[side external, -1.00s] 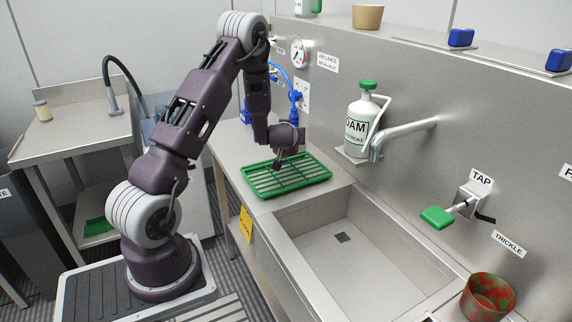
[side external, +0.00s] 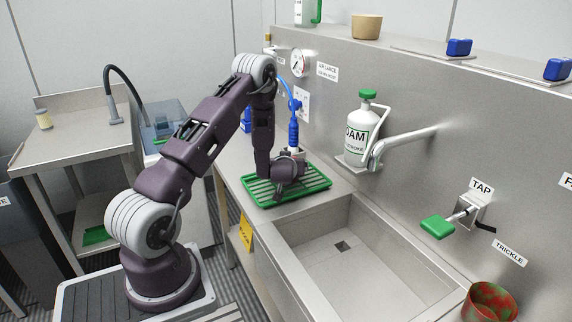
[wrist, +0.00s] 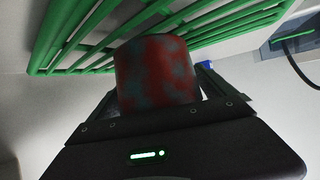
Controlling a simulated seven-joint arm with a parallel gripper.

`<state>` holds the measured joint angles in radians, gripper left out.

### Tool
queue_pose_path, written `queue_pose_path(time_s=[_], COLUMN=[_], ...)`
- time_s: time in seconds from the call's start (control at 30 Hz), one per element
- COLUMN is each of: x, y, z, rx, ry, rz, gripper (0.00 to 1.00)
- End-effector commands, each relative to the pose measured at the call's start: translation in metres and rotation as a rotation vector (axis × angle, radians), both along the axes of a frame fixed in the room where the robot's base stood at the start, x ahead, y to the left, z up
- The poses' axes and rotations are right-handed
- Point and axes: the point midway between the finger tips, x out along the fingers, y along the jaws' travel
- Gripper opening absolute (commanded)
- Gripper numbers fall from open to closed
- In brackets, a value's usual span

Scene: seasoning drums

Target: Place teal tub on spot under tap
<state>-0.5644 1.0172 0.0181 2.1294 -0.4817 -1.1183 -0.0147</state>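My gripper (side external: 286,190) is low over the green rack, pointing away from the side camera, so its fingers are hidden there. In the wrist view, a dark red tub with teal patches (wrist: 155,72) stands between my gripper's fingers (wrist: 158,92). I cannot tell whether they press on it. The side view does not show this tub clearly. The tap (side external: 464,214) has a green lever (side external: 438,227) and sticks out from the steel wall at the right. The spot under it is not clearly marked in view.
The green slatted rack (side external: 316,187) lies left of the empty sink (side external: 335,262). A red and green mottled pot (side external: 490,303) stands at the lower right, below the tap. A foam bottle (side external: 362,130) and pipe (side external: 408,139) stick out above the sink. A blue lance (side external: 293,130) hangs behind my gripper.

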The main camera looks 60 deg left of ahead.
Motion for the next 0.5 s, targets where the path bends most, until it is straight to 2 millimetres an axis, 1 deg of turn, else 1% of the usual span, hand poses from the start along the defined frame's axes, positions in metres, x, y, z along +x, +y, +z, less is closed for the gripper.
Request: queue_pose_path(time_s=[0.2, 0.23, 0.37, 0.5], x=[0.0, -0.001, -0.011, -0.026], y=[0.0, -0.003, -0.022, -0.05], z=[0.004, 0.004, 0.015, 0.03], rx=[0.0, 0.0, 0.0, 0.001], ry=[-0.001, 0.0, 0.001, 0.001], rz=[0.0, -0.001, -0.003, -0.004], gripper=[0.94, 0.94, 0.94, 0.94])
